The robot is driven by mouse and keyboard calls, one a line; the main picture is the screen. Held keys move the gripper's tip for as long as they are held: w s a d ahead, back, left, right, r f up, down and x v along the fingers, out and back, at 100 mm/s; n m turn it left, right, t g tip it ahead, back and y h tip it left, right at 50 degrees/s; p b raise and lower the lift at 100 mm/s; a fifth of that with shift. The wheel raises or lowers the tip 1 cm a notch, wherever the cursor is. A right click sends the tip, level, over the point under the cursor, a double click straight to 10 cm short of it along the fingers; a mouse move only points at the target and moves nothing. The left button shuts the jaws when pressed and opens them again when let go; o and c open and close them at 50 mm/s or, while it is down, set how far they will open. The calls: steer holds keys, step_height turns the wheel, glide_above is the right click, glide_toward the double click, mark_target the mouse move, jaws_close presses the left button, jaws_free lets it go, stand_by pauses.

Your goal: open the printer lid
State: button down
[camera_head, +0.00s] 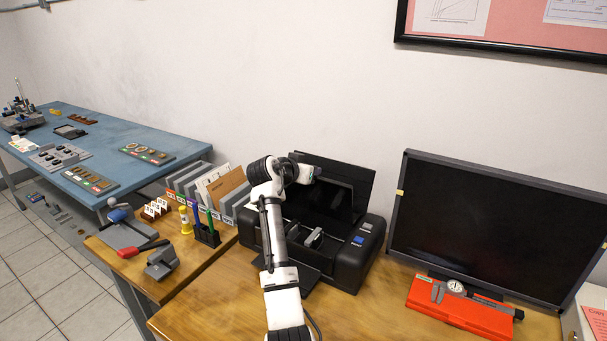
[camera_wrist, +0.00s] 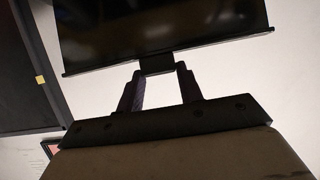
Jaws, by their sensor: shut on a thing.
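The black printer (camera_head: 346,264) stands on the wooden desk, with its dark glossy lid (camera_head: 331,197) raised and tilted up in front of a taller black back panel. The printer's inside shows below the lid. My gripper (camera_head: 314,177) is at the upper part of the lid. In the wrist view, my gripper (camera_wrist: 157,72) has its two fingers on either side of a small black tab (camera_wrist: 156,64) on the edge of the lid (camera_wrist: 150,28), and is shut on it. The exact finger contact is hidden in the head view.
A monitor (camera_head: 490,220) stands close to the printer's right, with a red case (camera_head: 460,307) and a dial gauge in front. File holders (camera_head: 212,184) and pens stand to the left. Some bare desk (camera_head: 215,305) is free in front.

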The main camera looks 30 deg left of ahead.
steer(key=shift+w+r+g+p, duration=0.3)
steer(key=shift+w+r+p, duration=0.05)
steer(key=shift+w, duration=0.25)
steer(key=shift+w+r+g+p, duration=0.3)
steer(key=shift+w+r, duration=0.05)
steer(key=shift+w, duration=0.2)
steer(key=c, duration=0.9)
jaws_free()
steer(key=shift+s, duration=0.15)
steer(key=shift+f, duration=0.2)
steer(key=b+v, duration=0.4)
steer(key=v, duration=0.9)
steer(key=shift+s+r+b, duration=0.25)
steer(key=shift+b, duration=0.1)
